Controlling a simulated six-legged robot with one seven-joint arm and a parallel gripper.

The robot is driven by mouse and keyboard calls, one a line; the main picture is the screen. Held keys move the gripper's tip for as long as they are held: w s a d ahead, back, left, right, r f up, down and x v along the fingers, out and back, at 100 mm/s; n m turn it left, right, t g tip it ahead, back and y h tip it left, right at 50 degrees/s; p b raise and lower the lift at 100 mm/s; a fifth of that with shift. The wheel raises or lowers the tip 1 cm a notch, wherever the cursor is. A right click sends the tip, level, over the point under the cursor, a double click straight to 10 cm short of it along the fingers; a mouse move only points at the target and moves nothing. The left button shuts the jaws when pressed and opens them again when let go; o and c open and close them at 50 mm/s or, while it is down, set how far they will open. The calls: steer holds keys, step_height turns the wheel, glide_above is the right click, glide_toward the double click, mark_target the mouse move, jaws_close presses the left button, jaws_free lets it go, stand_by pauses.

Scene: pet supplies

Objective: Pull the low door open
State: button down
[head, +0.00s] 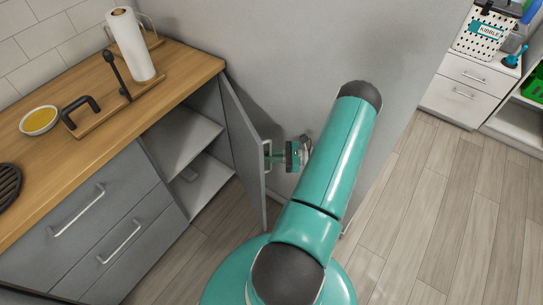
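The low door (243,145) is a grey cabinet door under the right end of the wooden counter. It stands swung out from the cabinet, and the shelves (190,150) inside show to its left. My gripper (275,155) is at the right, outer face of the door, by its handle, with my teal arm reaching in from the front. The fingers are small and partly lost against the handle, so I cannot tell whether they are closed on it.
A grey wall (300,60) stands close behind and right of the door. Drawers (100,225) with bar handles are left of the opening. The counter (110,115) holds a paper towel roll (130,43) and a yellow-filled bowl (39,120). Wood floor (420,210) is clear at right.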

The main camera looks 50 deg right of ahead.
steer(key=c, duration=1.5)
jaws_free()
steer(key=shift+c, duration=0.2)
